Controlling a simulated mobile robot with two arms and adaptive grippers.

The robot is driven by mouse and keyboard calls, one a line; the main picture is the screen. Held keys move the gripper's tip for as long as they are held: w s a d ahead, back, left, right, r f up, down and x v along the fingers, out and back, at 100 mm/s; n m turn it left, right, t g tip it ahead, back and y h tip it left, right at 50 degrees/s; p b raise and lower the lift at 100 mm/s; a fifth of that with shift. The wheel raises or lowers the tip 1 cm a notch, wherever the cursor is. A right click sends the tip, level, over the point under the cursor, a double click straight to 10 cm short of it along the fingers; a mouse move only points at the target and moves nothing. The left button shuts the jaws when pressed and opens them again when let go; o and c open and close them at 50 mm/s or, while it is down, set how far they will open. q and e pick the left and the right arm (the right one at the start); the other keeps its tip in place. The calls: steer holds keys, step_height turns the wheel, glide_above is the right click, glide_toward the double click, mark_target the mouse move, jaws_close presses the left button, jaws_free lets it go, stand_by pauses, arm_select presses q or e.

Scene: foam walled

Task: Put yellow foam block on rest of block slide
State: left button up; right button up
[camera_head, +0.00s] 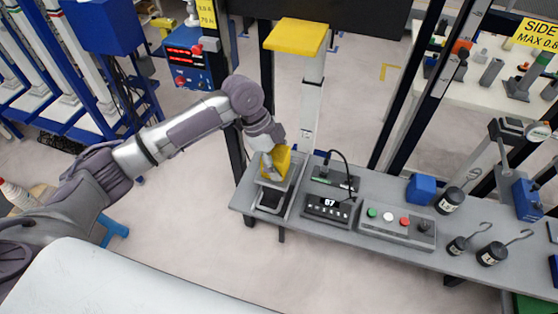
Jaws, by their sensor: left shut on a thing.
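My left gripper (271,170) reaches in from the left and is shut on the yellow foam block (282,158). The fingers cover part of the block. The block is at the block slide (270,200), a grey and black unit at the left end of the grey bench. The block is over the slide's upper part, and I cannot tell whether it touches the rest there. My right gripper is not in view.
A post with a yellow pad (297,37) stands behind the bench. A display box (330,208), a button panel (396,228), a blue cube (421,189) and several black hooked weights stand to the right. Dark upright frame posts rise behind the bench.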

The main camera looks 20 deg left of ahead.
arm_select(q)
steer(key=shift+f, duration=0.25)
steer(key=shift+f, duration=0.1)
steer(key=o, duration=1.2)
steer(key=shift+a+r, duration=0.1)
steer(key=shift+r, duration=0.1)
steer(key=shift+b+v, duration=1)
steer(key=shift+v, duration=4.9)
